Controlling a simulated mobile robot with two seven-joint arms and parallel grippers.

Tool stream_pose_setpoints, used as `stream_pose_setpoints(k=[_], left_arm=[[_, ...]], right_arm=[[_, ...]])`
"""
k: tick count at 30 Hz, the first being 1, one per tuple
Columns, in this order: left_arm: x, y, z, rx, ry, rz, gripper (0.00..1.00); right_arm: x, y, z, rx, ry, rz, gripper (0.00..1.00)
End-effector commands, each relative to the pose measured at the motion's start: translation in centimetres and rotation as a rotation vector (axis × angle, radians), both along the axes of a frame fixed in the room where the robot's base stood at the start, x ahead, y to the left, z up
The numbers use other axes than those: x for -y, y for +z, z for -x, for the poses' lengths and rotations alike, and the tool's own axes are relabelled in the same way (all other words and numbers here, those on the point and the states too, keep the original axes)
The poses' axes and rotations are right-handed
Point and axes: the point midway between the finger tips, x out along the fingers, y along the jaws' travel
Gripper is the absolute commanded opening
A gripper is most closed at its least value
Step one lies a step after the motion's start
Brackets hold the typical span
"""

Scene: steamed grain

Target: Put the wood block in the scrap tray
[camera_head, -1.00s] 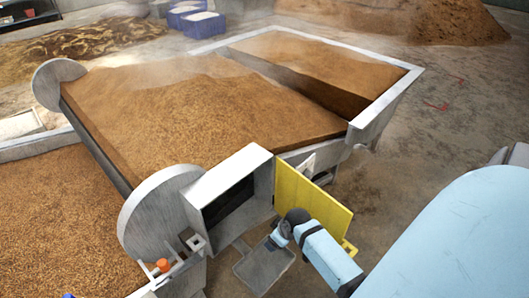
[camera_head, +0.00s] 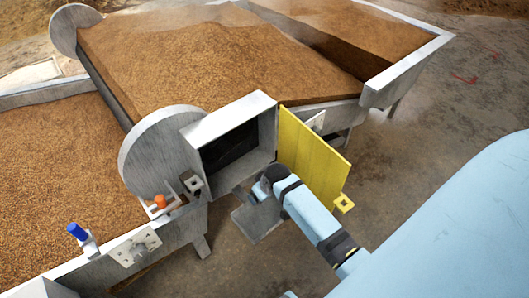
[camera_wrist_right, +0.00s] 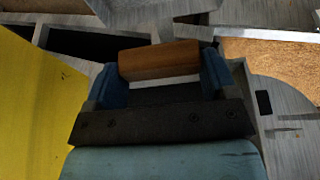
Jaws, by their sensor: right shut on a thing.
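The wood block (camera_wrist_right: 158,60) is a brown bar in the right wrist view. My right gripper (camera_wrist_right: 161,74) is shut on it, with a blue finger at each end. In the head view my right wrist hides the block, and the gripper is just in front of the lower right of the open grey box (camera_head: 242,150). A flat grey tray-like plate (camera_head: 258,223) sits low below the box, partly covered by my arm; I cannot tell for sure that it is the scrap tray. My left gripper is not in view.
A yellow door (camera_head: 315,155) stands open right of the box, close beside my right arm. A round grey disc (camera_head: 152,158) and an orange-topped fitting (camera_head: 160,202) are left of the box. Grain beds (camera_head: 200,60) lie behind. Bare floor (camera_head: 440,110) is at right.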

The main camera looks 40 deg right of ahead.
Motion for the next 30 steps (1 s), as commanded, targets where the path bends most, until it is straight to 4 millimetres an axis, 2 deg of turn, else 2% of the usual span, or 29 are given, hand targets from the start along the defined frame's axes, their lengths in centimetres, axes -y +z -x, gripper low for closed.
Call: stream_pose_setpoints(k=[1, 3, 9, 17, 24, 30], left_arm=[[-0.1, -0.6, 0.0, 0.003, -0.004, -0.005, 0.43], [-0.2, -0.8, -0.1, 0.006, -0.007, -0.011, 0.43], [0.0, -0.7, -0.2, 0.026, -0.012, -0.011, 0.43], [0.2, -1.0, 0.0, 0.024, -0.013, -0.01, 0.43], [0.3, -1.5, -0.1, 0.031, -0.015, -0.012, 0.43], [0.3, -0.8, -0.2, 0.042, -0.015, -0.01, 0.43]], right_arm=[[0.0, -1.9, 0.0, -0.004, -0.001, -0.001, 0.56], [0.0, -3.7, 0.0, -0.003, 0.0, -0.001, 0.56], [0.1, -8.2, 0.1, -0.002, 0.0, 0.0, 0.56], [0.0, -10.2, 0.0, 0.001, 0.001, 0.0, 0.56], [0.0, -13.4, 0.0, 0.0, 0.0, 0.0, 0.56], [0.0, -13.4, 0.0, 0.001, 0.0, 0.0, 0.56]])
